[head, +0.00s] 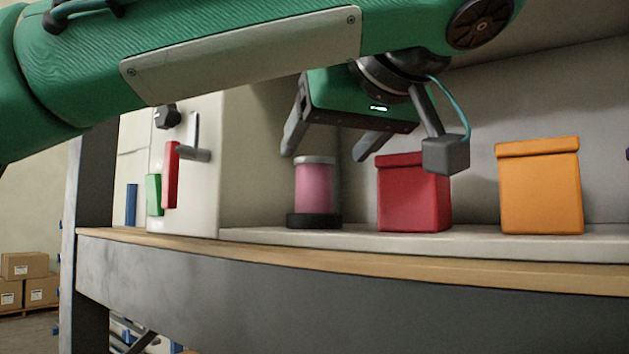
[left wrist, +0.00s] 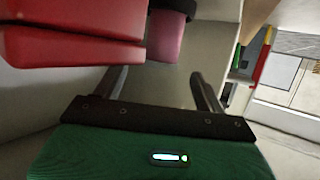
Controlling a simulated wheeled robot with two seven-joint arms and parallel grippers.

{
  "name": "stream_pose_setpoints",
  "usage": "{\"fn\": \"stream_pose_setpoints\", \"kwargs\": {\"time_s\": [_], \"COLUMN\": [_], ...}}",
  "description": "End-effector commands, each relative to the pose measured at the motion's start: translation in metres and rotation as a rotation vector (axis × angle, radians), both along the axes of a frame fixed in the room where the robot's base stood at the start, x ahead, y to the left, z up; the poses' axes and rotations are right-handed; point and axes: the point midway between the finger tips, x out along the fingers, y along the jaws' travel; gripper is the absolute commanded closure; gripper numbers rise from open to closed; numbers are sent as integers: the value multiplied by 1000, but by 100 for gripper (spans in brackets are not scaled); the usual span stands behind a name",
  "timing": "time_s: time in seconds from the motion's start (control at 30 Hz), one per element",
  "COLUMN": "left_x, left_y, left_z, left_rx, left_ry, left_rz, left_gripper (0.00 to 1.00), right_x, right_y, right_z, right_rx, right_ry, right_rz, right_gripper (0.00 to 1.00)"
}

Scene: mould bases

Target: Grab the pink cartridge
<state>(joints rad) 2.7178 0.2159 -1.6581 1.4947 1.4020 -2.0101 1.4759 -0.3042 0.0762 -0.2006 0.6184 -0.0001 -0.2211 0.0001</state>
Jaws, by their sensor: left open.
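The pink cartridge (head: 314,187) stands upright on a black round base (head: 314,220) on the shelf, with a grey cap on top. It also shows in the left wrist view (left wrist: 166,37), just beyond the fingers and partly hidden by the red box. My left gripper (head: 325,152) is open and empty. In the head view its two fingers point down and appear just above and around the top of the cartridge. In the left wrist view the gripper (left wrist: 160,82) has nothing between its fingers. My right gripper is not in view.
A red lidded box (head: 413,195) stands close to the right of the cartridge. An orange lidded box (head: 540,188) is farther right. A white cabinet (head: 205,205) with a lever handle stands to the left. The shelf edge (head: 400,244) runs along the front.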

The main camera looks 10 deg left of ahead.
Motion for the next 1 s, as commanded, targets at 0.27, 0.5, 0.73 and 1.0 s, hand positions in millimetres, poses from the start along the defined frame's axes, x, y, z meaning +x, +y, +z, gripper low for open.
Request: {"fn": "stream_pose_setpoints", "kwargs": {"time_s": [0.27, 0.5, 0.73, 1.0], "left_x": [13, 35, 44, 44], "left_y": [9, 25, 32, 32], "left_z": [-4, -15, -23, -23], "left_rx": [1, -1, -1, -1], "left_ry": [2, 3, 0, -2], "left_rz": [-1, -1, -2, -1], "left_gripper": [28, 28, 28, 44], "right_x": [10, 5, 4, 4], "right_y": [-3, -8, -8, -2], "right_z": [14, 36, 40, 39], "right_rx": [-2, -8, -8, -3], "right_ry": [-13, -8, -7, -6], "right_rz": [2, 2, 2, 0], "right_gripper": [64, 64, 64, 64]}}
